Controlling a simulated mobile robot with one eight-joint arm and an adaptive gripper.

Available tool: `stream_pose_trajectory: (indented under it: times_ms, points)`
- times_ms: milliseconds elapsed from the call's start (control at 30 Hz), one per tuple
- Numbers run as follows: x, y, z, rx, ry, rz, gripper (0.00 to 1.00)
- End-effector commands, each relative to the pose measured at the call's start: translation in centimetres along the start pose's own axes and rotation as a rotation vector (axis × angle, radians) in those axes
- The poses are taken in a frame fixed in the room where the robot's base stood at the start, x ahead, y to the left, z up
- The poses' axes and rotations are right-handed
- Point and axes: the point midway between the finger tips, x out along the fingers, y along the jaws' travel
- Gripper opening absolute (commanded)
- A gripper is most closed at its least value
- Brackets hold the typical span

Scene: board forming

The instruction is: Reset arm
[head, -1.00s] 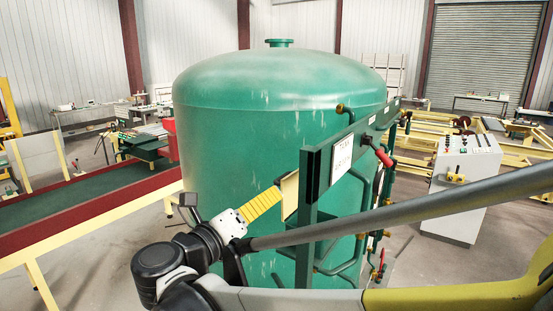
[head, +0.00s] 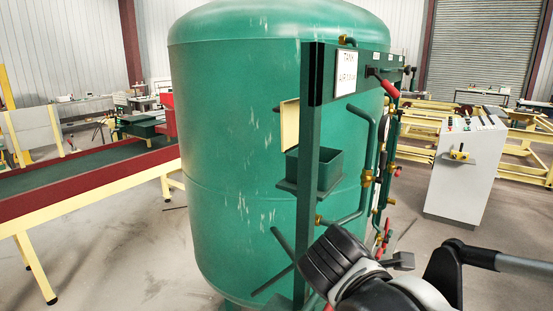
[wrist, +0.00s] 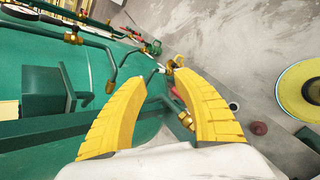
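My gripper (wrist: 161,77) shows in the wrist view as two ridged yellow fingers with a clear gap between their tips. It is open and nothing is between the fingers. Beyond the tips are green pipes with brass fittings (wrist: 185,120) and the grey floor. In the head view my arm's dark wrist joint is at the lower centre right, in front of the pipework. The fingers cannot be made out there.
A large green tank (head: 235,150) fills the centre, with a green post (head: 312,160) and a sign panel (head: 362,75) before it. A grey control cabinet (head: 462,185) stands at right. A red-edged conveyor (head: 90,198) is at left.

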Motion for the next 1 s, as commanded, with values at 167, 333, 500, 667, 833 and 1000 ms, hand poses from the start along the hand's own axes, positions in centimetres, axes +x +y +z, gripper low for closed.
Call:
stream_pose_trajectory:
  times_ms: [167, 333, 500, 667, 833, 1000]
  points:
    - [6.3, -10.9, -3.5, 0.596, 0.142, -0.113, 0.35]
    - [9.9, -18.3, -7.0, 1.165, 0.243, -0.237, 0.35]
    - [11.9, -22.4, -9.5, 1.577, 0.303, -0.337, 0.35]
    - [12.3, -23.5, -10.3, 1.751, 0.326, -0.384, 0.35]
    - [12.1, -23.4, -10.3, 1.774, 0.329, -0.39, 0.35]
    - [12.1, -23.4, -10.3, 1.77, 0.329, -0.389, 0.35]
